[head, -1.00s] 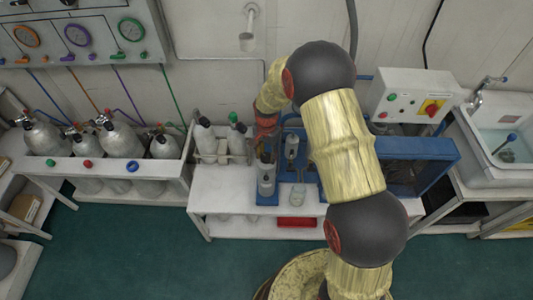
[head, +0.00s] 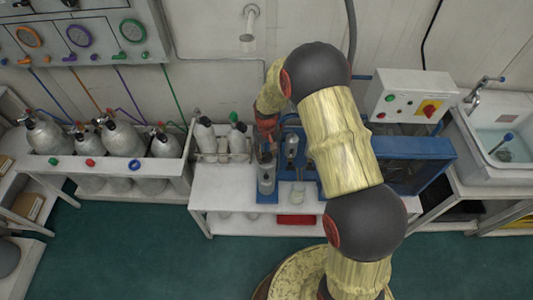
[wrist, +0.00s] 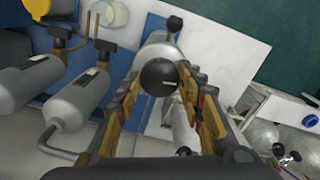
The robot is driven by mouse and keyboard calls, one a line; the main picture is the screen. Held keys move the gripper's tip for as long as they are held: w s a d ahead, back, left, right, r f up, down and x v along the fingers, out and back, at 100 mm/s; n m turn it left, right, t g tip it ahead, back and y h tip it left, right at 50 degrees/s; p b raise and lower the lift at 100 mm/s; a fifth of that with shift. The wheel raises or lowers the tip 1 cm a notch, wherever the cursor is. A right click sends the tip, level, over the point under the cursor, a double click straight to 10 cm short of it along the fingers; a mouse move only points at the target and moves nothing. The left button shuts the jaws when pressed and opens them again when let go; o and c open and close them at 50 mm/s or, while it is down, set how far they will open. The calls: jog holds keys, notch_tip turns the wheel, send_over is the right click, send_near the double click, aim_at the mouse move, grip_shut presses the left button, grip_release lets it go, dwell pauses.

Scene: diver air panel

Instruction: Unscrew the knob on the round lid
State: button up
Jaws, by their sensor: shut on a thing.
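My gripper (wrist: 158,88) is shut on a round black knob (wrist: 158,75) with a short pale line on its top; one finger lies on each side of it. Below the knob is a pale grey cylinder (wrist: 160,48), whose round lid is mostly hidden by the knob and fingers. In the head view, my gripper (head: 268,143) points down over the grey cylinder (head: 266,182) on a blue base at the workbench, and the knob is too small to make out.
Grey pipe-fitted cylinders (wrist: 75,103) lie close on the left in the wrist view. A glass jar (head: 298,188) stands right of the held cylinder. Gas bottles (head: 204,138) stand to the left on the white bench (head: 225,190). A control box (head: 410,95) is on the wall.

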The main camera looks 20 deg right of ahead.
aim_at(266, 155)
jog(key=n, duration=0.7)
jog(key=shift+p, duration=0.4)
jog(key=n, duration=0.4)
jog(key=shift+w+n+p, duration=0.1)
jog(key=shift+n+p, duration=0.2)
jog(key=shift+n, duration=1.8)
jog(key=o, duration=1.2)
jog(key=shift+c, duration=0.2)
notch_tip(266, 155, up, 12)
